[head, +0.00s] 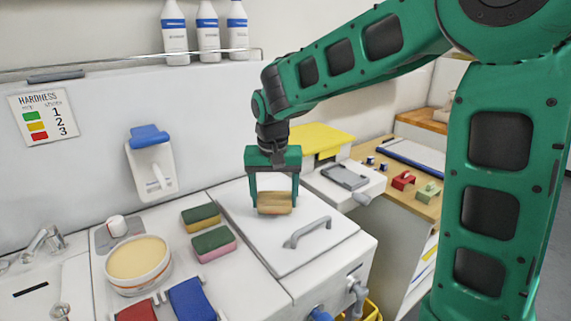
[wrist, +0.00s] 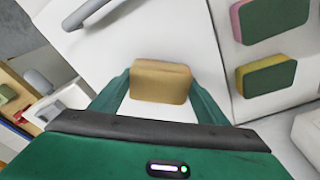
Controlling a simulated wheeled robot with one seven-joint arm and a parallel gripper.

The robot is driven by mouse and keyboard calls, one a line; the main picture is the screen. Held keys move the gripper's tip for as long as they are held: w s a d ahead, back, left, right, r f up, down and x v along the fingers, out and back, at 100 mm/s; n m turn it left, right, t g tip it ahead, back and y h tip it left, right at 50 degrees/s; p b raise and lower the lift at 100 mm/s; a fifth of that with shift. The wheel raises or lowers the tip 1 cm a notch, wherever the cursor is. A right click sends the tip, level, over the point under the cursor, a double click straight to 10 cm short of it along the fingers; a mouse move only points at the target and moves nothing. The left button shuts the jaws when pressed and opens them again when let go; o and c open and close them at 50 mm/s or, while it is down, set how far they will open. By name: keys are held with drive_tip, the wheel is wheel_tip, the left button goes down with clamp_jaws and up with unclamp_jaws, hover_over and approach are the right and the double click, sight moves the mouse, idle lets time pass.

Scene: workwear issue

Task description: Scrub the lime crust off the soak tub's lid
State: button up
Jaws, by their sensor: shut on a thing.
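My gripper (head: 274,194) is shut on a tan scrub sponge (head: 274,203), which also shows between the fingers in the wrist view (wrist: 160,82). It is over the white lid (head: 262,236) of the soak tub, behind the lid's grey bar handle (head: 307,232). The sponge is at or just above the lid; I cannot tell if it touches. The lid also shows in the wrist view (wrist: 150,35), with the handle (wrist: 88,12) at upper left. I see no clear crust on the lid; the part under the sponge is hidden.
Two green-topped sponges, one yellow below (head: 201,214) and one pink below (head: 214,244), lie left of the lid. A round tub of tan paste (head: 138,260) stands farther left. A hardness card (head: 44,116) with green, yellow and red marks hangs on the wall.

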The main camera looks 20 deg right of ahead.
sight(275, 198)
drive_tip(key=shift+s+r, duration=0.1)
drive_tip(key=shift+r, duration=3.1)
